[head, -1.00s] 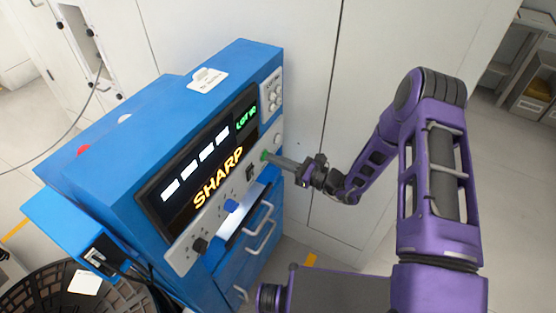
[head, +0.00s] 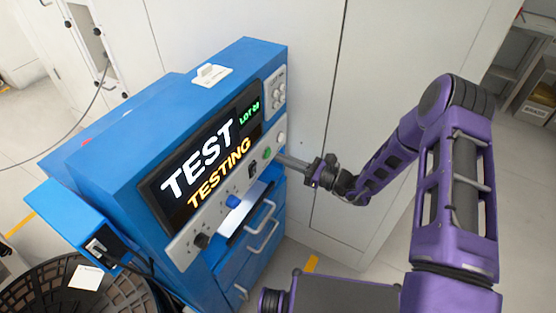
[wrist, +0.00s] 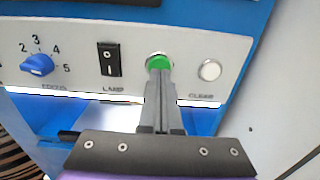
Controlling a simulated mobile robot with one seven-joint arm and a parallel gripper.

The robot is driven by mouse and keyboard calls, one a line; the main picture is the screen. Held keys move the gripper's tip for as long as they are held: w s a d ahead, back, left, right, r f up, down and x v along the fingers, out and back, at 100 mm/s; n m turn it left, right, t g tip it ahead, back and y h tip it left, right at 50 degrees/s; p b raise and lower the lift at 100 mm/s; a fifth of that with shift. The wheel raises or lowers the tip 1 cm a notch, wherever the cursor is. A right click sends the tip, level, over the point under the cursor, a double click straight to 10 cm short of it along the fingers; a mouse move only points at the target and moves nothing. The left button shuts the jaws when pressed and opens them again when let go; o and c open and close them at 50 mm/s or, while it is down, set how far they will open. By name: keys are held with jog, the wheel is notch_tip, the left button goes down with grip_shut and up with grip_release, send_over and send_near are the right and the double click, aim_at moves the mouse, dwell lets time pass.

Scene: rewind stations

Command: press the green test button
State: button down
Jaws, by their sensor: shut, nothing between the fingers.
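The green test button (head: 267,152) sits on the grey control strip of a blue machine (head: 110,170). In the wrist view the green button (wrist: 158,62) shows just beyond my shut fingertips, which cover its lower part. My gripper (head: 282,158) is shut and empty, pointing at the button from the right. It also shows in the wrist view (wrist: 160,76). In the head view a small gap shows between fingertips and button. The machine's screen (head: 207,158) reads "TEST" in white and "TESTING" in orange, with green lot text at the upper right.
A white clear button (wrist: 209,70) is right of the green one. A black lamp rocker switch (wrist: 109,59) and a blue focus knob (wrist: 37,64) are to the left. Drawer handles (head: 262,236) jut out below. A white cabinet wall (head: 370,90) stands behind.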

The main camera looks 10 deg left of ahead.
jog(key=v, duration=1)
jog(key=shift+d, duration=0.35)
jog(key=shift+s+f, duration=0.1)
